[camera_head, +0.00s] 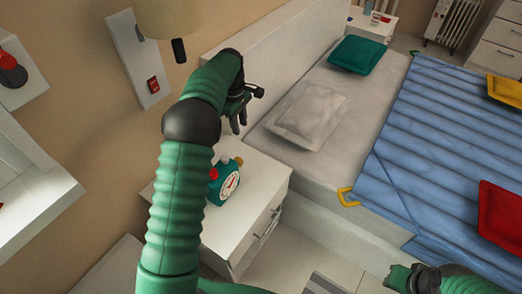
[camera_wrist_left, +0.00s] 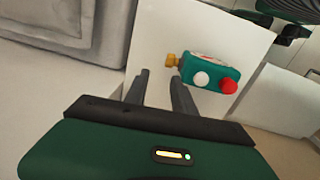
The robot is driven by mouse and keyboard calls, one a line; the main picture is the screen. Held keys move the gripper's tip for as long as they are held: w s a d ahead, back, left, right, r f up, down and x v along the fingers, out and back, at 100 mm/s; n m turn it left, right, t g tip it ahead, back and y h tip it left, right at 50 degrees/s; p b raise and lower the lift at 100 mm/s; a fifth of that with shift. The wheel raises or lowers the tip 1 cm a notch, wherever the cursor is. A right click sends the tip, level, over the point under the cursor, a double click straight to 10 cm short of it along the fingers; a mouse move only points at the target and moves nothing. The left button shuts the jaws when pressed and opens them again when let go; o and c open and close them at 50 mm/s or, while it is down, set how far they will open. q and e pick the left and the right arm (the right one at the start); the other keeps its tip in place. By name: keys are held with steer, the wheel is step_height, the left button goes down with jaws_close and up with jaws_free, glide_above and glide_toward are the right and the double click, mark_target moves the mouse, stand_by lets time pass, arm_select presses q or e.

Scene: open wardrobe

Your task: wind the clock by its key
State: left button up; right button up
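The clock (camera_head: 229,184) is teal with a white dial and stands on the white nightstand beside the bed. Its yellow-brass key (camera_head: 239,161) sticks out from the side toward the bed. In the left wrist view the clock (camera_wrist_left: 212,72) shows from above, with a white and a red knob, and the key (camera_wrist_left: 172,60) points left. My left gripper (camera_head: 238,122) is above the nightstand. In the left wrist view its two fingers (camera_wrist_left: 160,78) are apart and empty, with the tips close to the key in the picture. My right gripper (camera_head: 402,277) is at the lower right; its fingers are unclear.
The nightstand (camera_head: 262,183) has a drawer front. The bed, with a grey pillow (camera_head: 308,115) and a blue striped cover (camera_head: 440,140), lies to the right. A lamp (camera_head: 180,20) and a wall panel with a red switch (camera_head: 153,86) are near the left arm.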

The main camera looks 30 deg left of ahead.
mark_target(238, 158)
arm_select(q)
steer(key=shift+g, duration=0.4)
steer(key=f+b, duration=0.1)
steer(key=f, duration=0.4)
steer(key=s+f+b, duration=0.1)
steer(key=f, duration=0.5)
steer(key=a+f+b, duration=0.1)
steer(key=f, duration=0.5)
steer(key=shift+s, duration=0.35)
steer(key=shift+d, duration=0.1)
jaws_close()
